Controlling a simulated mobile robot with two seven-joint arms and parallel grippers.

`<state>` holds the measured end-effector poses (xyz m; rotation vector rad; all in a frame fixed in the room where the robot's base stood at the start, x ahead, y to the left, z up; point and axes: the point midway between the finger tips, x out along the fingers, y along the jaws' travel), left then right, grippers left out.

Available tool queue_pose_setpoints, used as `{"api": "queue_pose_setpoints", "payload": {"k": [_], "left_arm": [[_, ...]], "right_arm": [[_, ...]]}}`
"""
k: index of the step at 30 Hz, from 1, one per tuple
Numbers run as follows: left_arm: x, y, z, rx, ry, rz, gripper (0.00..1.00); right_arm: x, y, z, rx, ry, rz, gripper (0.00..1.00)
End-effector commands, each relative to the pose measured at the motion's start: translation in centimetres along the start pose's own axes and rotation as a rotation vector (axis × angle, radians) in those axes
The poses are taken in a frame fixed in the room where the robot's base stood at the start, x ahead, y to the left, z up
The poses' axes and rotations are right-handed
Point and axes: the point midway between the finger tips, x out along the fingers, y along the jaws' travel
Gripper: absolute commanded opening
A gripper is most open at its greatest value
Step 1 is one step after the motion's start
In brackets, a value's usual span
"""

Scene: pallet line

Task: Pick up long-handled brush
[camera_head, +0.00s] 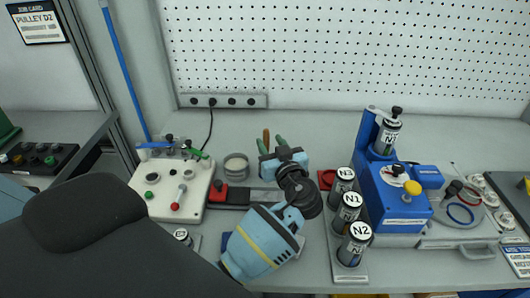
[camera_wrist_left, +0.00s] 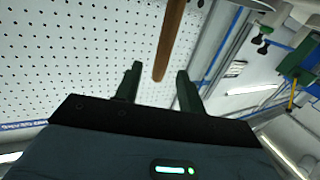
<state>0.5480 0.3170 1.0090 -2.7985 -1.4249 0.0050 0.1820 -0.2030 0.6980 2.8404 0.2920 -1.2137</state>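A brown wooden handle, seemingly the long-handled brush, shows as a short stub (camera_head: 266,134) just beyond my left gripper in the head view. In the left wrist view the handle (camera_wrist_left: 170,40) comes down from the top edge, and its rounded end lies between the fingertips in the picture. The brush's head is hidden. My left gripper (camera_head: 272,145) is open, its two dark green fingers (camera_wrist_left: 160,78) spread with clear gaps either side of the handle. I see no finger touching it; the depth between them is unclear. My right gripper is not in view.
Canisters, including one marked N2 (camera_head: 355,244), stand right of my arm beside a blue device (camera_head: 392,200). A white control box (camera_head: 167,192) and a pale round cup (camera_head: 236,167) stand to the left. A pegboard (camera_head: 350,50) rises behind the bench.

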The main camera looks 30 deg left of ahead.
Motion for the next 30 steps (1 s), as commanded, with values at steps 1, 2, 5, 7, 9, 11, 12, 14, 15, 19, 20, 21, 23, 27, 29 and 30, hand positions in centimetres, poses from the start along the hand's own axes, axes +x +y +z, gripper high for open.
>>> {"api": "queue_pose_setpoints", "payload": {"k": [1,2,5,7,9,11,12,14,15,19,20,21,23,27,29,30], "left_arm": [[0.9,-0.1,-1.0,-0.005,0.011,-0.003,0.39],[1.3,-0.1,-1.1,-0.006,0.011,-0.003,0.39],[2.6,-0.1,-0.9,-0.006,0.010,-0.002,0.39],[3.3,0.0,-0.7,-0.005,0.008,-0.001,0.39],[3.7,-0.1,-0.6,-0.004,0.006,-0.001,0.39],[3.9,-0.1,-0.5,-0.003,0.004,-0.001,0.39],[3.9,-0.1,-0.4,-0.003,0.004,-0.001,0.39],[3.9,-0.1,-0.3,-0.002,0.003,-0.001,0.39],[3.9,-0.1,-0.3,-0.002,0.003,-0.001,0.39],[3.9,-0.1,-0.3,-0.002,0.003,-0.001,0.32],[3.9,-0.1,-0.3,-0.002,0.003,-0.001,0.28],[3.9,-0.1,-0.3,-0.002,0.003,-0.001,0.22],[3.9,-0.1,-0.3,-0.002,0.003,-0.001,0.15],[3.9,-0.1,-0.3,-0.002,0.003,-0.001,0.00],[3.9,-0.1,-0.3,-0.003,0.004,-0.001,0.00],[3.9,-0.1,-0.3,-0.003,0.004,-0.001,0.00]], "right_arm": [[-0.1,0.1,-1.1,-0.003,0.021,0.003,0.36],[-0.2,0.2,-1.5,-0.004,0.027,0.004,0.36],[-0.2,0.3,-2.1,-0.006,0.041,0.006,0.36],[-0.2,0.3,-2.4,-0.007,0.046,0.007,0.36],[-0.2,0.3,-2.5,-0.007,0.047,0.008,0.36],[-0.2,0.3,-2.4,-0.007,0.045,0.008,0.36],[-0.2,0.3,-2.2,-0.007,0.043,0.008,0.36],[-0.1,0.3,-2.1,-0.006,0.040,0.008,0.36],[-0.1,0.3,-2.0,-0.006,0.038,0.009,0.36],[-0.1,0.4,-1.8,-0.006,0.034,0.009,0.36],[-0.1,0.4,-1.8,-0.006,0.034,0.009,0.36],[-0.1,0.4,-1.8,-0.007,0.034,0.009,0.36],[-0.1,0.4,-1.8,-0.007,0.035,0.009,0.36],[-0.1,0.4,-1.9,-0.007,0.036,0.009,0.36],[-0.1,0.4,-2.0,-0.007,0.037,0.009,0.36],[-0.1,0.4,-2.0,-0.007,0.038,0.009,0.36]]}}
